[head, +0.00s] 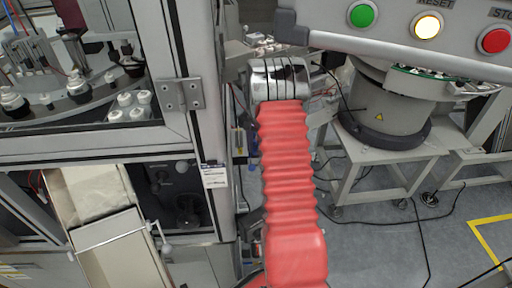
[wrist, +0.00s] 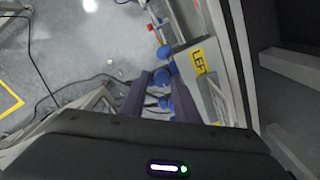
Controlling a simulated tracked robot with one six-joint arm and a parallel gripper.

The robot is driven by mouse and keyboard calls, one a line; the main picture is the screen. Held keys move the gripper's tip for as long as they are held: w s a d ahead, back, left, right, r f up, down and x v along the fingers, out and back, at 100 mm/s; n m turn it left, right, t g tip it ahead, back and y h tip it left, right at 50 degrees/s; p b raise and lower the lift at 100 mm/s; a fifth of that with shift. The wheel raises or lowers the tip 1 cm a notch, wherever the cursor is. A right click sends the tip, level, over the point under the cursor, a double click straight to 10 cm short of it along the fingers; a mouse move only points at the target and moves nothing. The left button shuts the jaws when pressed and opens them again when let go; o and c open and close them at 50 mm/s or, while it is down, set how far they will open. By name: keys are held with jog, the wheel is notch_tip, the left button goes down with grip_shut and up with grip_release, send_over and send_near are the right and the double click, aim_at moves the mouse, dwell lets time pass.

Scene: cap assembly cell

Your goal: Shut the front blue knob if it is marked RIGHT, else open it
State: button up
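In the wrist view, several small blue knobs sit in a row along the machine's side; one blue knob (wrist: 162,77) shows near my fingertips and I cannot tell which is the front one. A yellow label (wrist: 198,62) beside them reads "LEF", its last part cut off or hidden. No RIGHT marking shows. My gripper (wrist: 160,82) has its two dark fingers apart, with blue parts showing between and beyond them. I cannot tell whether they touch a knob. In the head view my red-sleeved arm hides the gripper and no blue knob is clear.
A framed machine cabinet (head: 185,130) stands close on the left. A control panel (head: 400,35) with green, lit and red buttons overhangs the upper right. A bowl feeder (head: 388,115) stands on a white stand behind. Grey floor with cables and yellow tape is open at the right.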

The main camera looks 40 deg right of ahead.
jog(key=shift+a+r, duration=0.1)
jog(key=shift+w+r, duration=0.15)
jog(key=shift+r, duration=0.4)
notch_tip(320, 180, up, 5)
jog(key=shift+r, duration=0.8)
jog(key=shift+s, duration=0.25)
